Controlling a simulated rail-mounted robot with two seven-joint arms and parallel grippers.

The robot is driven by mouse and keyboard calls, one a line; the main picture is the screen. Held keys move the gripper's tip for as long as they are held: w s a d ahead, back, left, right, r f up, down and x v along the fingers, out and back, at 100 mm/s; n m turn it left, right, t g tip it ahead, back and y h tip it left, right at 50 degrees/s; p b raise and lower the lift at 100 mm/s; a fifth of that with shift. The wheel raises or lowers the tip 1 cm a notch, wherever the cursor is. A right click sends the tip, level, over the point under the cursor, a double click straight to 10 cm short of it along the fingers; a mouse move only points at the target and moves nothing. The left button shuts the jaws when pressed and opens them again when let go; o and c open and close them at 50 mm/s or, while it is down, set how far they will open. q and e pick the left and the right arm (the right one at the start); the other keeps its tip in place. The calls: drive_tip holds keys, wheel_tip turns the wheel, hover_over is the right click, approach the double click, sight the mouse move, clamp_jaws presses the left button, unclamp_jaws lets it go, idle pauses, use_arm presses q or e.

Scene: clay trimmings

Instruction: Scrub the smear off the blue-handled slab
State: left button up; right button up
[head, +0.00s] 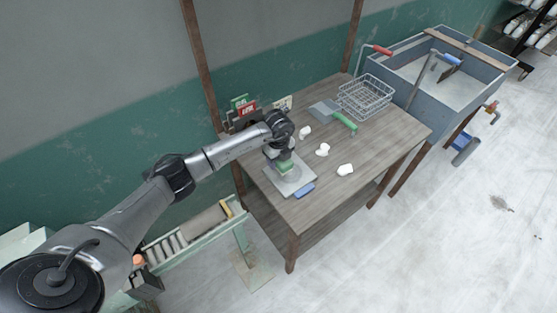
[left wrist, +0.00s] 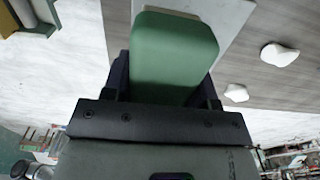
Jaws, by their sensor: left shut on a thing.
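The blue-handled slab (head: 297,184) lies flat at the left front of the wooden table, its blue handle (head: 305,190) toward the front edge. Part of the pale slab also shows behind the green block in the left wrist view (left wrist: 237,14). My left gripper (head: 282,156) is shut on a green block (left wrist: 174,50), which also shows below the gripper in the head view (head: 285,168). The block is over the slab; I cannot tell if it touches. I cannot make out the smear; block and gripper cover part of the slab. My right gripper is not in view.
Several white clay lumps (head: 345,170) lie right of the slab. Behind them are a green-handled grey slab (head: 323,110) and a wire basket (head: 365,95). A grey sink (head: 402,93) stands right of the table (head: 385,135). Small signs (head: 246,108) stand at the back left.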

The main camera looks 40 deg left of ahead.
sight(278, 174)
use_arm(q)
drive_tip(key=f+b, duration=0.2)
drive_tip(key=f, duration=0.1)
drive_tip(key=shift+s, duration=0.2)
wheel_tip(278, 174, down, 3)
drive_tip(key=b, duration=0.3)
drive_tip(key=shift+s+d+f+p, duration=0.1)
drive_tip(key=shift+d+p, duration=0.05)
drive_tip(key=shift+d, duration=0.35)
drive_tip(key=shift+s+d+f+p, duration=0.1)
drive_tip(key=shift+d+p, duration=0.05)
drive_tip(key=shift+d, duration=0.35)
drive_tip(key=shift+s+d, duration=0.1)
drive_tip(key=shift+d, duration=0.95)
drive_tip(key=shift+a+f+b, duration=0.1)
drive_tip(key=shift+a+b, duration=0.15)
drive_tip(key=shift+b, duration=0.15)
drive_tip(key=shift+w+a, duration=0.2)
drive_tip(key=shift+a, duration=0.8)
drive_tip(key=shift+w+a, duration=0.15)
drive_tip(key=shift+a, duration=0.8)
wheel_tip(278, 174, up, 3)
drive_tip(key=shift+d+f+p, duration=0.1)
drive_tip(key=shift+p, duration=0.9)
wheel_tip(278, 174, up, 5)
drive_tip(key=p, duration=0.5)
drive_tip(key=shift+r, duration=0.2)
